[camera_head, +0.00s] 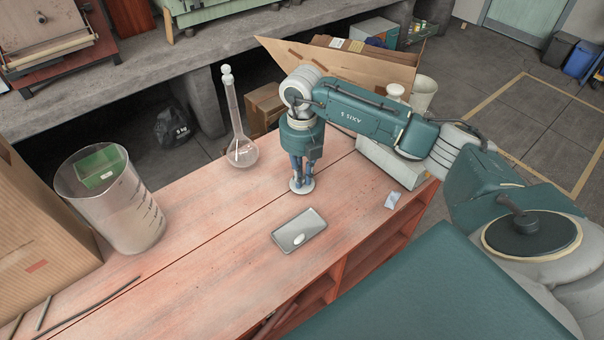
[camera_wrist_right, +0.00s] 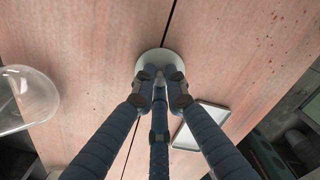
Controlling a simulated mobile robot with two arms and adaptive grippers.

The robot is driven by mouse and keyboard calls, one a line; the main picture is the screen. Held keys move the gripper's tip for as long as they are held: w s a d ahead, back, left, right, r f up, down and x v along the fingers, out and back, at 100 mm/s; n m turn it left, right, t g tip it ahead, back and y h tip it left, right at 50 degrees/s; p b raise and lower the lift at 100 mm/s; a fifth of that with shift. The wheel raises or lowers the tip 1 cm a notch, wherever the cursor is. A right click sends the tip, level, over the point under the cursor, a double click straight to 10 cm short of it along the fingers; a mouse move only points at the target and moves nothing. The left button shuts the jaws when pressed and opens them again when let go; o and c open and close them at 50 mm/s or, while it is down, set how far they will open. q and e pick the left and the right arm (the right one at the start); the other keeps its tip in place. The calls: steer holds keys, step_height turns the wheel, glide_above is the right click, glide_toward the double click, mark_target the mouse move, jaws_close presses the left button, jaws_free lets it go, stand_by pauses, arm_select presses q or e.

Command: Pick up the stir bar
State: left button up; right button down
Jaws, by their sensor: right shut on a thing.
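My right gripper (camera_head: 303,178) points straight down over the bench, its fingers closed together at a white round dish (camera_head: 302,186). In the right wrist view the fingertips (camera_wrist_right: 160,76) meet over this dish (camera_wrist_right: 158,58). They are shut on a small pale thing, apparently the stir bar, mostly hidden by the fingers. Whether it is clear of the dish cannot be told. A grey rectangular tray (camera_head: 300,226) lies nearby with a small white oval (camera_head: 298,239) at its front edge. My left gripper is not in view.
A glass flask with a long neck (camera_head: 242,151) stands behind left of my right gripper. A large graduated beaker (camera_head: 120,215) stands at left beside a cardboard box (camera_head: 40,235). A small pale packet (camera_head: 392,200) lies at right. The front middle of the bench is clear.

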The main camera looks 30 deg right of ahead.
steer(key=shift+f, duration=0.25)
steer(key=c, duration=2.2)
jaws_free()
steer(key=o, duration=0.4)
steer(key=shift+o, duration=0.2)
